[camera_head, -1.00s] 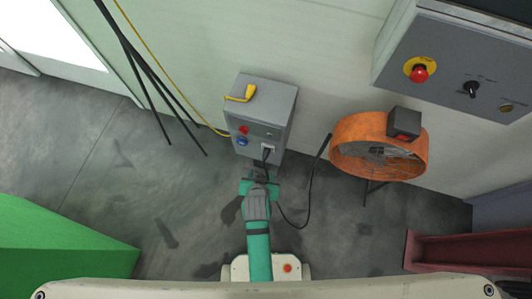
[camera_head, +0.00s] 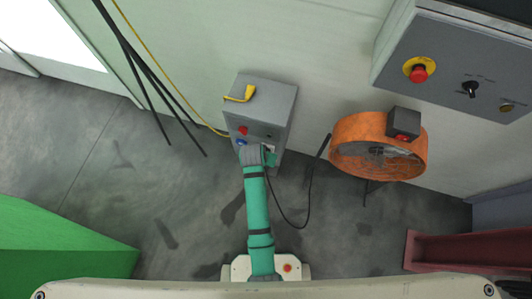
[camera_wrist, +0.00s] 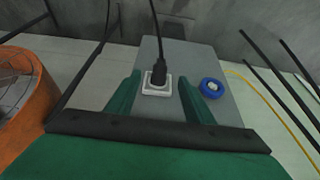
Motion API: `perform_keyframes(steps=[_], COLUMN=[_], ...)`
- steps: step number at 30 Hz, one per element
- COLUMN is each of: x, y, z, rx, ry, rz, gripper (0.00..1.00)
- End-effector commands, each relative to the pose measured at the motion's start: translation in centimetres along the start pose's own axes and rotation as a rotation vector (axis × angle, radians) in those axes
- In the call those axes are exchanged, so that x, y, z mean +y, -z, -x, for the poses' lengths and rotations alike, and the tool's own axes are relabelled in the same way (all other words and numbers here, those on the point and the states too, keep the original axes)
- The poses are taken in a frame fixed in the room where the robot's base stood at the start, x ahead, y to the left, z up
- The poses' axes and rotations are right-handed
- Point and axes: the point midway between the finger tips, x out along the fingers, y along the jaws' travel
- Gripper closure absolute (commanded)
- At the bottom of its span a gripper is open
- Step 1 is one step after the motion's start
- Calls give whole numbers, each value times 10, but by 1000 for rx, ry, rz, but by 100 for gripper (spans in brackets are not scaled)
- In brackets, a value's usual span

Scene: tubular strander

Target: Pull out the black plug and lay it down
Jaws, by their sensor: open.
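The black plug (camera_wrist: 158,74) sits in a white socket (camera_wrist: 156,88) on the grey box (camera_head: 265,93), seen in the wrist view, with its black cable leading away from it. My gripper (camera_wrist: 159,79) is open, one green finger on each side of the plug, with visible gaps between fingers and plug. In the head view my gripper end (camera_head: 258,155) is at the lower front of the box and hides the plug. The black cable (camera_head: 289,220) hangs in a loop to the right of my arm.
A blue round socket (camera_wrist: 212,88) sits beside the white one. A yellow plug (camera_head: 241,95) with a yellow cable lies on the box top. An orange fan (camera_head: 350,150) stands right of the box. Bare floor (camera_head: 190,215) lies left of my arm.

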Motion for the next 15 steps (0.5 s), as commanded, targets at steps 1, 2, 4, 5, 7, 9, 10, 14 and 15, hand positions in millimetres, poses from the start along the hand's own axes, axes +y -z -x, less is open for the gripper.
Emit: perform_keyframes(steps=[1, 2, 4, 5, 7, 9, 10, 14, 15], x=[0, 0, 0, 0, 1, 1, 1, 1, 1], y=[1, 1, 3, 4, 7, 11, 11, 10, 10], z=[-2, -4, -10, -13, -23, -33, -37, -50, -52], rx=[0, 1, 1, 1, 0, 0, 0, 1, 1], ry=[0, 0, 0, 0, 0, 0, 0, 0, 1], rz=[0, -1, -1, -1, -1, -2, -1, -1, -1], gripper=[52, 52, 52, 52, 52, 52, 52, 52, 52])
